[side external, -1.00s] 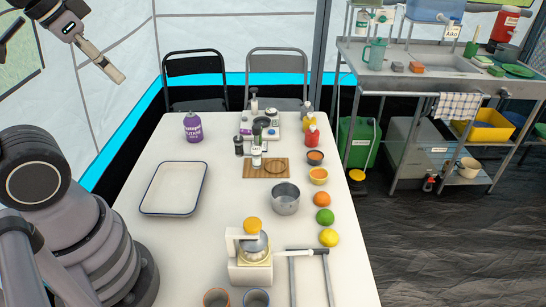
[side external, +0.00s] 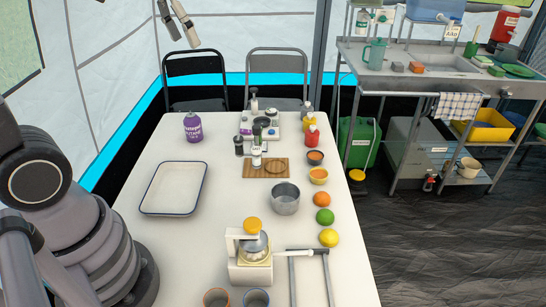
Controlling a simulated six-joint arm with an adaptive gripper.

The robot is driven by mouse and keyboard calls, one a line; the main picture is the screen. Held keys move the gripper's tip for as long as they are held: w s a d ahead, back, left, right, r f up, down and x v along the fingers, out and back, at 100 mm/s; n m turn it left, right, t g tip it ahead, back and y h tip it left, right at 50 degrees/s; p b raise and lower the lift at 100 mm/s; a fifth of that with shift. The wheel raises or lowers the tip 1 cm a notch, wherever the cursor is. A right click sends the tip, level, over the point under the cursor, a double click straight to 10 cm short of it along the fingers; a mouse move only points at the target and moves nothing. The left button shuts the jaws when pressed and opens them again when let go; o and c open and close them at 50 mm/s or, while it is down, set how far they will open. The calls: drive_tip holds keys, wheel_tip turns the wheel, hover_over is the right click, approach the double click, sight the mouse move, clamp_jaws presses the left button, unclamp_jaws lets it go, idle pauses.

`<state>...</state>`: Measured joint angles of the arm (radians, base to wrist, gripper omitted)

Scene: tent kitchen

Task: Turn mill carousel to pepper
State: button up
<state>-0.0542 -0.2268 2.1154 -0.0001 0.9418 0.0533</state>
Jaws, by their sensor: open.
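The mill carousel (side external: 257,144) appears to be the small cluster of bottle-like mills near the far middle of the white table. A dark mill (side external: 239,146) stands at its left, and a pale mill with a small label (side external: 256,157) stands at its front. The labels are too small to read, so I cannot tell which is pepper. My gripper (side external: 181,36) is at the top edge, high above the table's far left side. Its two fingers are apart with nothing between them, well away from the carousel.
A wooden board (side external: 281,174) lies by the carousel. A purple bottle (side external: 193,127) and white tray (side external: 154,207) are at left. A steel pot (side external: 285,204), several fruits and a juicer (side external: 241,270) stand nearer. Red (side external: 312,136) and yellow bottles are at right. Two chairs stand behind.

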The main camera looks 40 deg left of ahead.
drive_tip(key=w+a+f+g, duration=0.25)
drive_tip(key=w+f, duration=0.35)
drive_tip(key=w, duration=0.7)
drive_tip(key=g, duration=0.1)
hover_over(257, 126)
wheel_tip(257, 126, down, 10)
wheel_tip(257, 126, down, 14)
drive_tip(key=shift+s+f, duration=0.15)
clamp_jaws()
